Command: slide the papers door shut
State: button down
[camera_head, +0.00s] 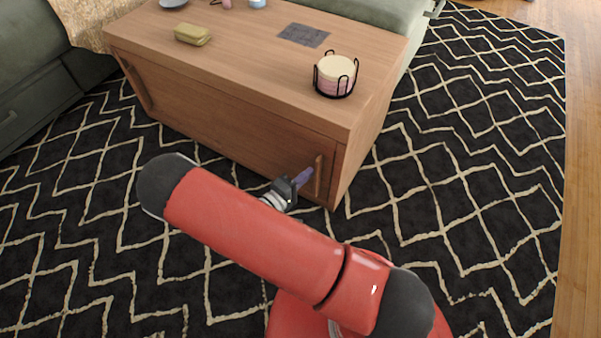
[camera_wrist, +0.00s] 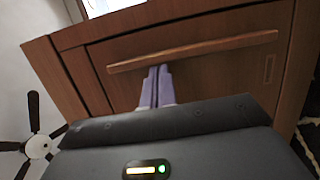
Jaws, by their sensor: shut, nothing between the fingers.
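The wooden cabinet (camera_head: 225,112) has a front door panel (camera_head: 215,125) with an upright bar handle (camera_head: 318,178) near its right end. In the wrist view, which is turned on its side, the same handle (camera_wrist: 190,53) crosses the door panel (camera_wrist: 205,80). My gripper (camera_head: 305,176) is shut and empty, its purple fingers pressed together. In the wrist view my gripper's fingertips (camera_wrist: 157,70) reach the handle's edge, beside it and not around it; I cannot tell if they touch. No papers show inside, and how far the door stands open is unclear.
A second handle (camera_head: 136,84) is at the cabinet's left end. On top are a yellow-green block (camera_head: 193,34), a dark mat (camera_head: 303,35) and a wire holder of coasters (camera_head: 335,75). The patterned rug (camera_head: 460,170) is clear to the right. A green sofa (camera_head: 40,85) stands left.

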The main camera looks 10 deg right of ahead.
jog(key=shift+s+d, duration=0.2)
jog(key=shift+d, duration=0.1)
jog(key=w+a, duration=0.1)
jog(key=w+a+b, duration=0.1)
jog(key=a, duration=0.1)
jog(key=shift+w+f, duration=0.2)
jog(key=shift+w, duration=0.05)
jog(key=v, duration=1)
jog(key=shift+a+r+p, duration=0.2)
jog(key=shift+a+p, duration=0.1)
jog(key=shift+p, duration=0.05)
jog(key=shift+w, duration=0.1)
